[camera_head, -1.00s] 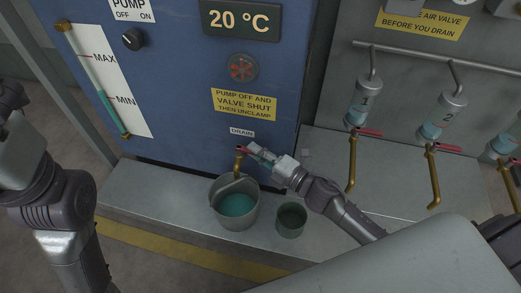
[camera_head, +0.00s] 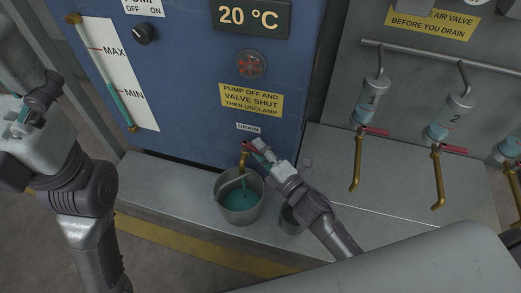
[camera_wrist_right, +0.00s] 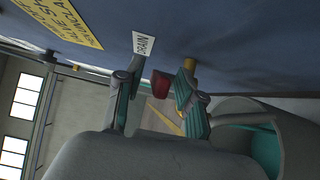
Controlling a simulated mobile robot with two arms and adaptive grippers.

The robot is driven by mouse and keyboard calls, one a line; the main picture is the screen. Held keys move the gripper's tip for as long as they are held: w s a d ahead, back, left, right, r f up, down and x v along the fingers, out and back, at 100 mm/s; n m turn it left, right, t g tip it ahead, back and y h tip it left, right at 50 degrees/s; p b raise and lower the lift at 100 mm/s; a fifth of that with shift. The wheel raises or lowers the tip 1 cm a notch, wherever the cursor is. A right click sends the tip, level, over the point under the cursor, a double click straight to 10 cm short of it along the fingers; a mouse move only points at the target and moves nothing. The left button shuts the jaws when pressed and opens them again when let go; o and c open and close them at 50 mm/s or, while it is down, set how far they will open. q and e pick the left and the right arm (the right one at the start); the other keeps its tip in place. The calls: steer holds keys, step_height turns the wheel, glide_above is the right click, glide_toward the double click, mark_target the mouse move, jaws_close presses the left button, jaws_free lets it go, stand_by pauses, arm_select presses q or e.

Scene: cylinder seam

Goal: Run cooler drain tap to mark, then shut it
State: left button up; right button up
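The brass drain tap (camera_head: 244,158) with a red lever sticks out of the blue cooler (camera_head: 190,90) below the DRAIN label. My right gripper (camera_head: 262,150) is at the lever. In the right wrist view the red lever (camera_wrist_right: 162,84) shows between the two spread fingers (camera_wrist_right: 158,90), with a gap to the left finger. A grey bucket (camera_head: 258,205) under the spout holds teal liquid; a thin teal streak shows below the spout. The gauge (camera_head: 112,75) has teal liquid up to slightly above MIN. My left gripper (camera_head: 35,108) is at the far left; its opening is unclear.
A small dark cup (camera_head: 290,218) stands right of the bucket, partly behind my right arm. Numbered cylinders (camera_head: 368,105) with red-handled brass taps hang at right. The grey ledge (camera_head: 160,182) is clear left of the bucket.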

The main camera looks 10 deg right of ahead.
steer(key=v, duration=1.2)
steer(key=shift+o, duration=0.6)
stand_by(5.6)
